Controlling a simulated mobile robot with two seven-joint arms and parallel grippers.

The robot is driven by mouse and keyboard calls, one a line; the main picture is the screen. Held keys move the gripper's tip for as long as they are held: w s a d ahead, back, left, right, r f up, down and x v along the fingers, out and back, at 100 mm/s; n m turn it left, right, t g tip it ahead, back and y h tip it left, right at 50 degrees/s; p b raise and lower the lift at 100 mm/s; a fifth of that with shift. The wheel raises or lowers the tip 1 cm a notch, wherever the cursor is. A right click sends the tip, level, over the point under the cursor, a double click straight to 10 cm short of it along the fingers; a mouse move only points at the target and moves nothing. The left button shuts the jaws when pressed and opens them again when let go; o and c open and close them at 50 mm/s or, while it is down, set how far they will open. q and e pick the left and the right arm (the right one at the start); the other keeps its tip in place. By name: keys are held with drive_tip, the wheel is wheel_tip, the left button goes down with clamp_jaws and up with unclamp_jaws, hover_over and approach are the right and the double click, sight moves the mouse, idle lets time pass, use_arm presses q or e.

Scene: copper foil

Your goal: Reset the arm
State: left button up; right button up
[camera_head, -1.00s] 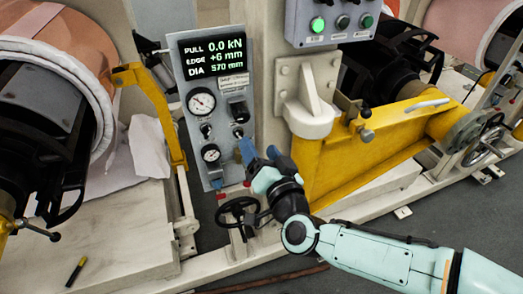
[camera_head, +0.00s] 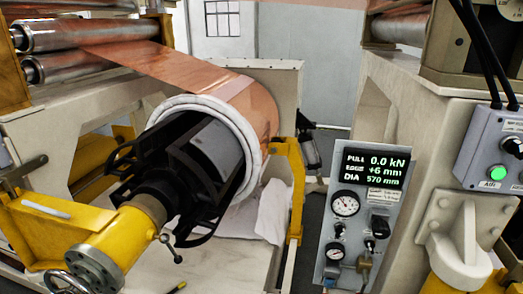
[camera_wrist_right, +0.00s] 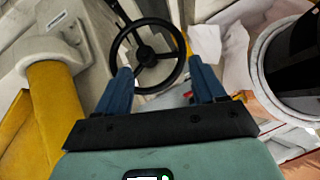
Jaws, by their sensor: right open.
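My right gripper (camera_wrist_right: 162,88) shows in the right wrist view with its two blue fingers apart and nothing between them. A black handwheel (camera_wrist_right: 146,52) lies beyond the fingertips, and I cannot tell how far off it is. The head view shows neither of my arms. In the head view the gauge panel (camera_head: 365,225) reads 0.0 kN, +6 mm and 570 mm. My left gripper is in none of the views.
A copper foil roll (camera_head: 262,100) on a black core stands left of the panel, beside a yellow arm (camera_head: 35,228). A control box with a green light (camera_head: 497,173) hangs at the right. White cloth (camera_head: 268,215) lies under the roll.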

use_arm(q)
drive_tip(key=r+p, duration=0.1)
drive_tip(key=w+r+p, duration=0.1)
drive_tip(key=r, duration=0.1)
drive_tip(key=r+p, duration=0.1)
drive_tip(key=p, duration=0.1)
drive_tip(key=shift+w+r, duration=0.25)
drive_tip(key=shift+r, duration=0.15)
use_arm(e)
drive_tip(key=s+a+f+g+y, duration=0.1)
drive_tip(key=s+a+f+g, duration=0.1)
drive_tip(key=s+f, duration=0.4)
drive_tip(key=s+a+f+g+y, duration=0.1)
drive_tip(key=s+a+f+g, duration=0.2)
drive_tip(key=s+f, duration=0.3)
drive_tip(key=s+a+f+n+g+y, duration=0.1)
drive_tip(key=s+f+g, duration=0.3)
drive_tip(key=s, duration=0.8)
wheel_tip(320, 180, down, 2)
drive_tip(key=shift+s+a+f+g, duration=0.25)
drive_tip(key=shift+a+g, duration=0.15)
drive_tip(key=shift+a, duration=0.5)
drive_tip(key=shift+w, duration=0.1)
idle(1.0)
